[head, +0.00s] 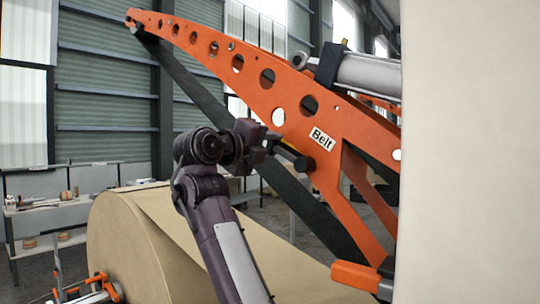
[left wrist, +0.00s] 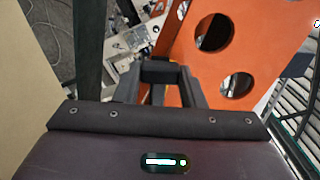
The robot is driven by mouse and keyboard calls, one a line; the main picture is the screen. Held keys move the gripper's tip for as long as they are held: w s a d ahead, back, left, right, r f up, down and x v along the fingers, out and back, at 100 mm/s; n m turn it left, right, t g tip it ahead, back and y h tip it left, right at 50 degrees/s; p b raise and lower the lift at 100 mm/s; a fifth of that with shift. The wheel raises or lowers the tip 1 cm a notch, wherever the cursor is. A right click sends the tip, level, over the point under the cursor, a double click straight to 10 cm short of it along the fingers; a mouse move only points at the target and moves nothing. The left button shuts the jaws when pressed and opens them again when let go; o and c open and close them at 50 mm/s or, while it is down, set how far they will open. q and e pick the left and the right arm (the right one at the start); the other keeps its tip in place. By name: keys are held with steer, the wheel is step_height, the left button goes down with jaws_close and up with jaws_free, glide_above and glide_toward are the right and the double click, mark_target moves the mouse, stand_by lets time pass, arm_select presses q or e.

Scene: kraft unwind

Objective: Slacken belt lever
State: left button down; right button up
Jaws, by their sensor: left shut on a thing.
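In the left wrist view, the two fingers of my left gripper (left wrist: 158,84) close on a dark handle piece (left wrist: 160,70), with the orange arm (left wrist: 225,50) just behind and to the right. The fingers partly hide the handle. My right gripper is not in view.
A dark belt (head: 200,90) runs below the orange arm. A big kraft paper roll (head: 135,245) stands at lower left. A pale panel (head: 470,150) fills the right side. A grey cylinder (head: 370,73) is at upper right. Shelves (head: 60,200) stand behind at left.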

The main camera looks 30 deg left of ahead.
arm_select(q)
step_height(320, 180, down, 9)
steer(key=n+b, duration=1.2)
steer(key=b, duration=0.5)
steer(key=shift+d+n, duration=0.3)
steer(key=shift+d, duration=0.1)
steer(key=shift+f, duration=0.1)
steer(key=c, duration=0.9)
jaws_free()
steer(key=shift+s, duration=0.1)
